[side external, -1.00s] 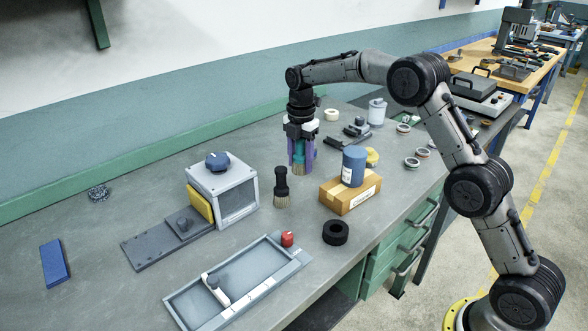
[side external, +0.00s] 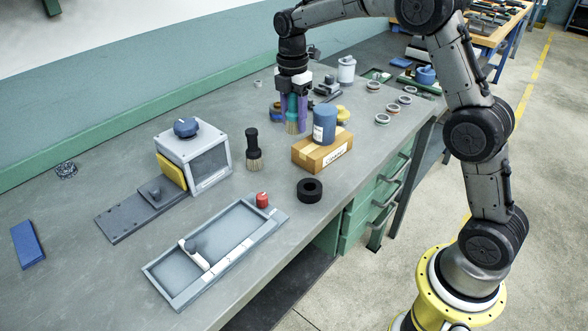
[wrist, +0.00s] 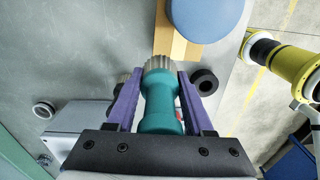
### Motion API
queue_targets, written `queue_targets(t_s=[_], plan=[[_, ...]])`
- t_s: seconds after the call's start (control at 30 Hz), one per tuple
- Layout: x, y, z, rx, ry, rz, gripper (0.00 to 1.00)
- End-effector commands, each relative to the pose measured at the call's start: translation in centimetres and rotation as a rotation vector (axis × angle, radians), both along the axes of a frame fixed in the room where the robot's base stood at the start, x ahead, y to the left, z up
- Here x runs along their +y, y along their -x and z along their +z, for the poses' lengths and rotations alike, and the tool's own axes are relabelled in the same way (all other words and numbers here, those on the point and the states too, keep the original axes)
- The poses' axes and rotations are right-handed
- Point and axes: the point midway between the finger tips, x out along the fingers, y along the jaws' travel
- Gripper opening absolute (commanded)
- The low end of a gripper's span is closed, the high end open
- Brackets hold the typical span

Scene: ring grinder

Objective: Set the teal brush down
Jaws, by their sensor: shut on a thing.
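My gripper (side external: 291,120) is shut on the teal brush (side external: 291,104), its purple fingers on either side of the handle. The brush hangs upright with its tan bristles down. I cannot tell whether the bristles touch the bench. In the wrist view the teal handle (wrist: 161,108) lies between the purple fingers, with the bristles pointing away from the wrist. The grey bench top (side external: 215,240) lies below. A black brush (side external: 253,146) stands upright on it, nearer the camera and left of my gripper.
A cardboard box (side external: 322,152) carrying a blue cylinder (side external: 325,125) stands close on the right. A black ring (side external: 310,190), grey tray (side external: 215,250) and boxy machine (side external: 193,153) stand nearer the camera.

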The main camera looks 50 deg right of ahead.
Motion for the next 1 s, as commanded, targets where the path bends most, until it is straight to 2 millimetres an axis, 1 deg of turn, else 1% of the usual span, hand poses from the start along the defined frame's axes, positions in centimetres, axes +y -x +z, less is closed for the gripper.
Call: queue_targets(t_s=[0.03,0.1,0.3,0.6,0.7,0.8,0.9,1.0], plan=[[-0.3,-0.8,-0.3,-0.001,0.003,-0.091,0.0],[-0.6,-1.7,-0.5,-0.002,0.007,-0.226,0.0],[-1.2,-3.7,-1.0,-0.008,0.015,-0.606,0.0],[-1.8,-5.8,-0.6,-0.022,0.021,-1.155,0.0],[-1.8,-6.0,-0.2,-0.028,0.019,-1.301,0.0],[-1.8,-6.0,0.0,-0.026,0.021,-1.41,0.0],[-1.8,-6.0,0.0,-0.022,0.024,-1.482,0.0],[-1.8,-5.9,0.0,-0.021,0.024,-1.516,0.0]])
